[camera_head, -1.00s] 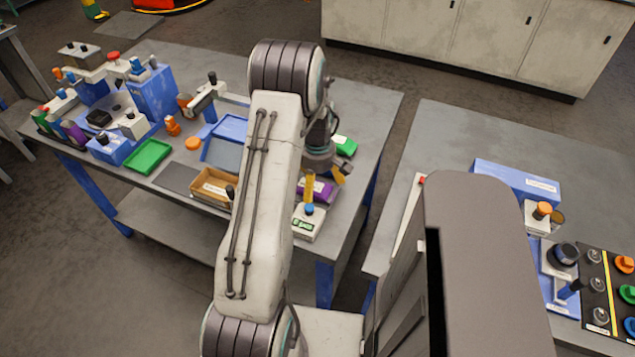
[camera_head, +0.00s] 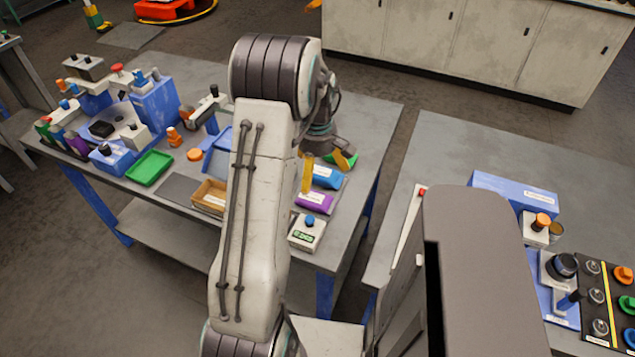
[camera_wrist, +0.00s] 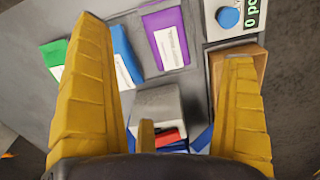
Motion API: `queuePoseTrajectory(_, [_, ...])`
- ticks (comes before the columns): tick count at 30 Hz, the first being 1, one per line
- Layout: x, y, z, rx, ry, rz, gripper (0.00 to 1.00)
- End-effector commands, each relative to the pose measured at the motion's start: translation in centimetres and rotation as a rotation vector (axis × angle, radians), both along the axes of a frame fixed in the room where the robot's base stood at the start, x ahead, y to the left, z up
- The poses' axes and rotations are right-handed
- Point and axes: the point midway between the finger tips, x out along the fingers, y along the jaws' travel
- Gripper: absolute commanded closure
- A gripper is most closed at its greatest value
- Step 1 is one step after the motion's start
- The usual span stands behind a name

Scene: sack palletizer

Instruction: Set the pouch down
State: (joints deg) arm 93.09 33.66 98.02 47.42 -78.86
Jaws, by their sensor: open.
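A purple pouch (camera_head: 314,202) with a white label lies flat on the workbench behind the white box with a blue knob. It also shows in the wrist view (camera_wrist: 178,52). A blue pouch (camera_head: 326,179) lies beside it, and also shows in the wrist view (camera_wrist: 123,52). A green pouch (camera_wrist: 52,52) lies past the blue one, partly hidden by a finger. In the wrist view my gripper (camera_wrist: 165,50) looks down at the row of pouches.
The white box with a blue knob (camera_head: 306,233) and green display stands at the bench's front right. A brown tray (camera_head: 209,196), a blue tray (camera_head: 217,155) and a green tray (camera_head: 149,168) lie left of my arm. A gap separates the right-hand table (camera_head: 440,150).

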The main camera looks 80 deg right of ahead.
Motion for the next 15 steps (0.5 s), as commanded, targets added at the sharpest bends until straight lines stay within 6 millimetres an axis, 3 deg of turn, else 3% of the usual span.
queuePoseTrajectory(6, [0.0, 0.0, 2.6, -0.003, 0.000, 0.000, 0.00])
queuePoseTrajectory(15, [0.0, 0.0, 3.6, -0.001, 0.000, 0.000, 0.00])
